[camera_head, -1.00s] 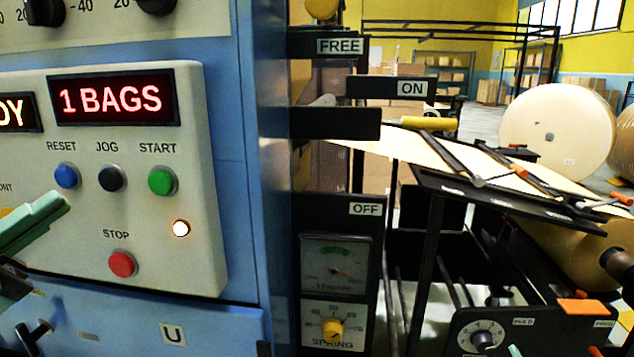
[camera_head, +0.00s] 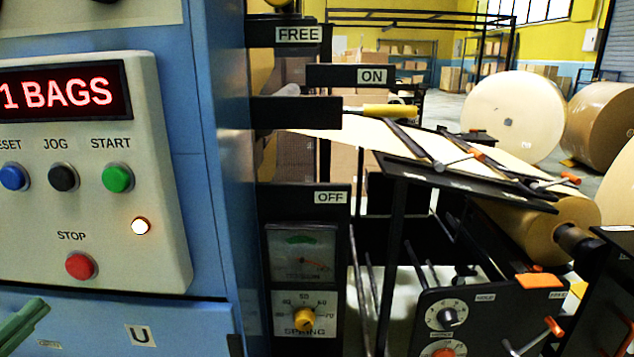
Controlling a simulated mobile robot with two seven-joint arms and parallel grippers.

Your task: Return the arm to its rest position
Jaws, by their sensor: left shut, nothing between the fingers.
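My left gripper (camera_head: 30,314) shows only in part at the lower left corner of the head view. Its green fingers are shut with nothing held. They are in front of the blue machine cabinet (camera_head: 90,318), below the pale control panel (camera_head: 168,235) and left of the "U" label. Most of that arm is outside the frame. My right gripper is not in view.
The panel has a red stop button (camera_head: 81,266), a green start button (camera_head: 117,178) and a display (camera_head: 64,92) reading "1 BAGS". To the right are black levers, a gauge (camera_head: 302,254), a paper web and large kraft rolls (camera_head: 513,117).

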